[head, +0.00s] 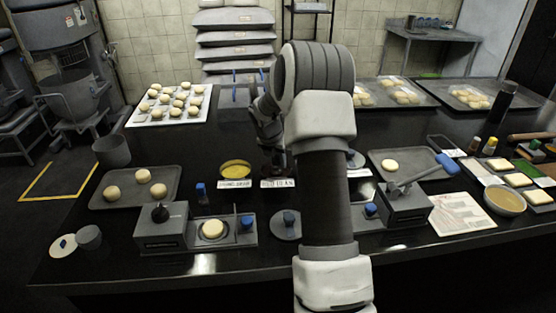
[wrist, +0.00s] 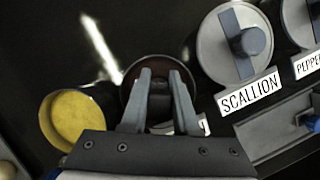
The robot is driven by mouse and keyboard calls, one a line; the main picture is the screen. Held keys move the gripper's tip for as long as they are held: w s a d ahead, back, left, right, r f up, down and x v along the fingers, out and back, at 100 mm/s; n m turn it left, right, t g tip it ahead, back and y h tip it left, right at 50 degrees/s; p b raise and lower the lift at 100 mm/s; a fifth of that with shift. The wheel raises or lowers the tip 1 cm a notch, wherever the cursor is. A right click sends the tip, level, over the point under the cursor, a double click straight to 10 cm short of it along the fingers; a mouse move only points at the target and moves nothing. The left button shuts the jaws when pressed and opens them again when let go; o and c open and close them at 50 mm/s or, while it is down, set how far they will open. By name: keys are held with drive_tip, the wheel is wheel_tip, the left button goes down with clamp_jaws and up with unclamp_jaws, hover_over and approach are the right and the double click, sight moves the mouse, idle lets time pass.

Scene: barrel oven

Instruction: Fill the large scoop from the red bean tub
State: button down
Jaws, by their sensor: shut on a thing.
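My gripper (wrist: 160,80) is shut on a narrow grey piece, which I take for the handle of the large scoop (wrist: 159,103). The scoop's bowl is hidden behind the fingers. The red bean tub (wrist: 130,82) is round with a dark reddish-brown inside and lies directly beyond the fingertips in the wrist view. The fingers cover much of its opening, so I cannot tell whether the scoop touches the beans. In the head view my gripper (head: 270,143) is above the tub's place, behind a partly hidden white label (head: 278,183).
A tub with yellow filling (wrist: 76,117) stands close to the left. A lidded scallion tub (wrist: 234,45) stands to the right, with a lidded pepper tub beyond. A dough tray (head: 135,187) lies at left and a press (head: 165,227) in front.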

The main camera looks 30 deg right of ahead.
drive_tip(key=shift+r+p, duration=3.25)
drive_tip(key=shift+r, duration=0.25)
